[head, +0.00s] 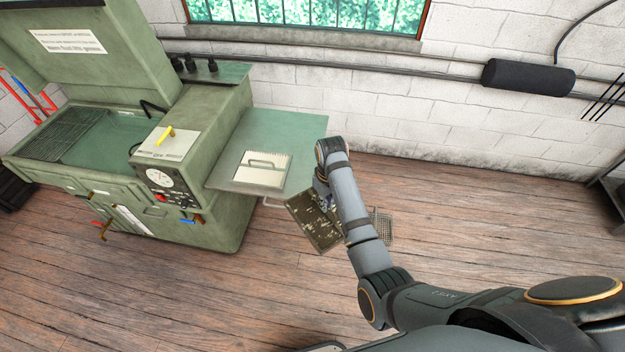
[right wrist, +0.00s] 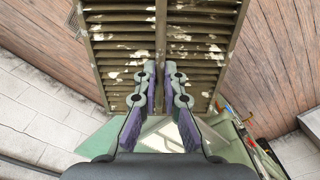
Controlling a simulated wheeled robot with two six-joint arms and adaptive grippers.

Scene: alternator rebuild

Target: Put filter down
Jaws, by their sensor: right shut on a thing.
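The dirty slatted filter (head: 314,222), brown with pale flaked patches, hangs over the floor at the front right corner of the green side shelf. My right gripper (right wrist: 160,75) is shut on it. In the right wrist view the filter (right wrist: 120,50) fills the top, with the fingers at its middle bar. My forearm hides most of the gripper in the head view. A cleaner pale panel with a handle (head: 262,168) lies on the green side shelf (head: 300,130). My left gripper is not in view.
The green parts washer (head: 170,215) with a gauge and raised lid stands on the left. A grey mesh piece (head: 384,228) shows partly behind my forearm. The wooden floor (head: 130,300) in front is clear. A white brick wall (head: 420,115) is behind.

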